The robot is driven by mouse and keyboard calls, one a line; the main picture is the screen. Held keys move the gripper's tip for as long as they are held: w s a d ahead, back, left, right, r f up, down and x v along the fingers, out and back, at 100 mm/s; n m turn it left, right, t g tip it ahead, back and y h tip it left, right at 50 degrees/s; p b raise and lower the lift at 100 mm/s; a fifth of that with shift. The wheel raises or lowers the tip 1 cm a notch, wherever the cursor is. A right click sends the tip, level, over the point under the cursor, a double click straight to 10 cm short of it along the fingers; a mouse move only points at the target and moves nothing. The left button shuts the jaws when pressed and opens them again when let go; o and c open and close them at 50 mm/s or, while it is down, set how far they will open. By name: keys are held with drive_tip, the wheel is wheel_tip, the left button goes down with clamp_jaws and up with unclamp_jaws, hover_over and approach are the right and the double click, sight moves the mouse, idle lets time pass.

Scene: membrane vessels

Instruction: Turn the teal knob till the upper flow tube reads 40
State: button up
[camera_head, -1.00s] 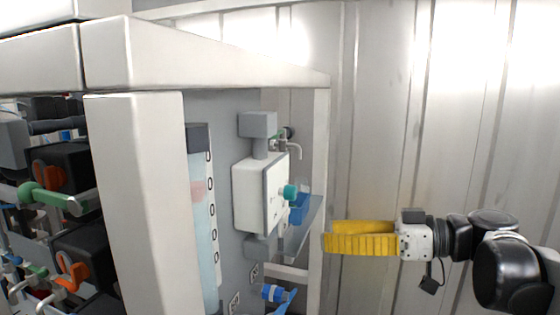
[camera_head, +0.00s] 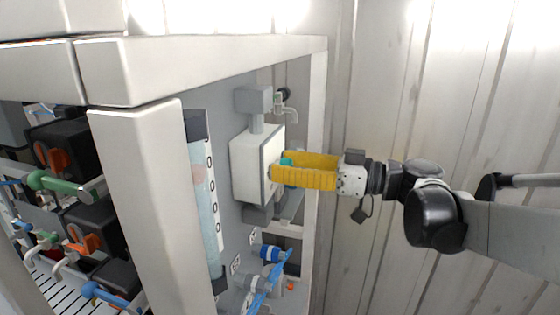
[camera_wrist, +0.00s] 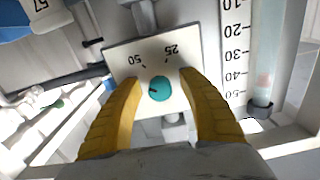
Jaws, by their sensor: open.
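The teal knob (camera_wrist: 160,89) sits on the face of a white box (camera_wrist: 138,54) with printed marks 25 and 50. In the head view the knob (camera_head: 286,161) is partly hidden by my fingers. My gripper (camera_wrist: 159,78) is open, with one yellow finger on each side of the knob and a gap on both sides. My gripper (camera_head: 281,167) reaches the box from the right in the head view. A flow tube (camera_wrist: 266,60) with a reddish float stands right of the box in the wrist view, its scale running 10 to 50, the float near 40. The tube (camera_head: 205,200) is left of the box in the head view.
A white frame post (camera_head: 150,210) and beam (camera_head: 210,60) stand close to the panel. Blue-handled valves (camera_head: 268,252) sit below the box, and a small tap (camera_head: 285,108) is above it. Open room lies right, before the metal wall (camera_head: 450,120).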

clamp_jaws()
drive_tip(key=shift+f+m+b, duration=0.1)
drive_tip(key=shift+m+b, duration=0.35)
drive_tip(key=shift+m, duration=0.05)
drive_tip(key=shift+m+b, duration=0.3)
drive_tip(key=shift+m, duration=0.4)
unclamp_jaws()
